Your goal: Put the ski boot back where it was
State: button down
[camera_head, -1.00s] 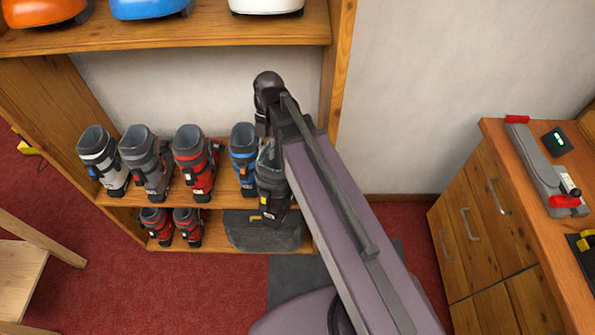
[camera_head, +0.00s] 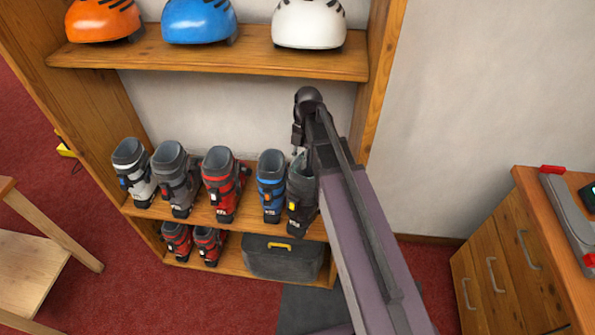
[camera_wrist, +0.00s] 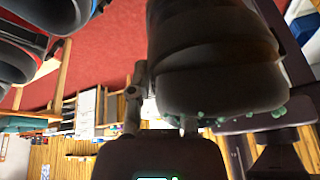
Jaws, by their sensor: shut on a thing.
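The held ski boot (camera_head: 300,207) is dark grey with a yellow buckle. It is upright at the right end of the boot shelf (camera_head: 245,217), just right of the blue boot (camera_head: 271,186). Its toe overlaps the shelf's front edge in the head view; I cannot tell whether its sole touches the board. My gripper (camera_head: 312,155) is shut on its upper part, and my arm hides its right side. In the wrist view the boot (camera_wrist: 215,60) fills the middle, close and dark, and the fingertips are hard to make out.
White-grey (camera_head: 134,172), dark grey (camera_head: 177,180) and red (camera_head: 222,185) boots stand to the left. Small red boots (camera_head: 192,243) and a dark case (camera_head: 283,262) are below. Helmets (camera_head: 199,20) sit above. The shelf's right upright (camera_head: 376,90) is close to my arm.

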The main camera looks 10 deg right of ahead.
jog(key=w+d, duration=0.3)
jog(key=w, duration=0.5)
jog(key=shift+d, duration=0.25)
jog(key=shift+w, duration=0.2)
jog(key=shift+w+d+f+b, duration=0.1)
jog(key=shift+w+f+b, duration=0.1)
jog(key=shift+f+b, duration=0.4)
jog(key=shift+w+d+f+b, duration=0.1)
jog(key=shift+w+f+b, duration=0.1)
jog(key=shift+f+b, duration=0.4)
jog(key=shift+w+d+f+b, duration=0.1)
jog(key=shift+w+f+b, duration=0.1)
jog(key=shift+f+b, duration=0.95)
jog(key=shift+b, duration=0.05)
